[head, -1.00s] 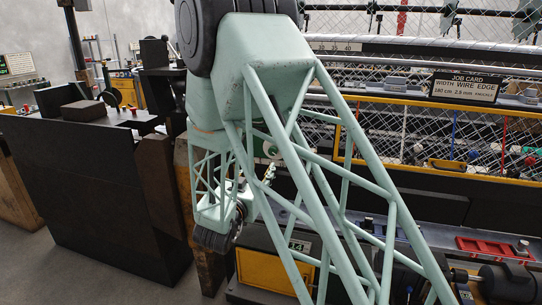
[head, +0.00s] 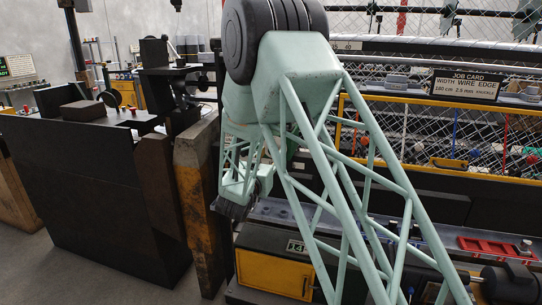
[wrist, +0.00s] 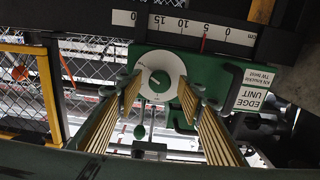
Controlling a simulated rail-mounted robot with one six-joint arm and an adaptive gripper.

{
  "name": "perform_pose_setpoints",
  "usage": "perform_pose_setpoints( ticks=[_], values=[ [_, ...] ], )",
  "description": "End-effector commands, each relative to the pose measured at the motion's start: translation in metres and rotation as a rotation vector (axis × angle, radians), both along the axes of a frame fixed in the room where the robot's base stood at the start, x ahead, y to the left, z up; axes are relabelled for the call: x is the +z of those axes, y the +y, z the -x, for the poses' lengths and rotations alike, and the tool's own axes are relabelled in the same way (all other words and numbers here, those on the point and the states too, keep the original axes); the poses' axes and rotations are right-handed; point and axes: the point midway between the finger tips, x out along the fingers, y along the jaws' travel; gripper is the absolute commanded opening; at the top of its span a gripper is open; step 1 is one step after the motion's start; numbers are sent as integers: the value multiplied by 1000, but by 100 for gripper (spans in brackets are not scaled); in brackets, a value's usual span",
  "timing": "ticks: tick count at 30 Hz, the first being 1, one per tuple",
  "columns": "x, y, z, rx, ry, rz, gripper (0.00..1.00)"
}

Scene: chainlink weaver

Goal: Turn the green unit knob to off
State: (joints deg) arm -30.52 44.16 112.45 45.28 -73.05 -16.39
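The green edge unit (wrist: 215,57) faces me in the wrist view, with a label (wrist: 251,99) that reads EDGE UNIT upside down. On it is a round white dial with a green knob (wrist: 159,79) at its centre. My gripper (wrist: 160,93) is open, its ribbed brass-coloured finger pads on either side of the dial in this view. Nothing shows between the pads at the knob; whether they touch it I cannot tell. In the head view my gripper (head: 232,207) shows small beside the post, and the knob is hidden behind my arm.
A ruler scale (wrist: 190,27) runs above the unit. Wire mesh with a yellow frame (wrist: 30,85) stands at left in the wrist view. In the head view a worn orange-and-black post (head: 196,205) stands close left of my gripper, and a yellow-fronted box (head: 272,275) is below.

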Motion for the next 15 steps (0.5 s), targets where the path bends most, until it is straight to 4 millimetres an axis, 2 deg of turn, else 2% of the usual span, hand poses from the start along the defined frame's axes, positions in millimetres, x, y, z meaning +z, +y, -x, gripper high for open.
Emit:
perform_pose_setpoints(
  ticks=[6, 15],
  values=[
    [0, -2, -8, 0, -1, 0, 35],
    [0, -2, -9, 0, -1, 0, 34]
  ],
)
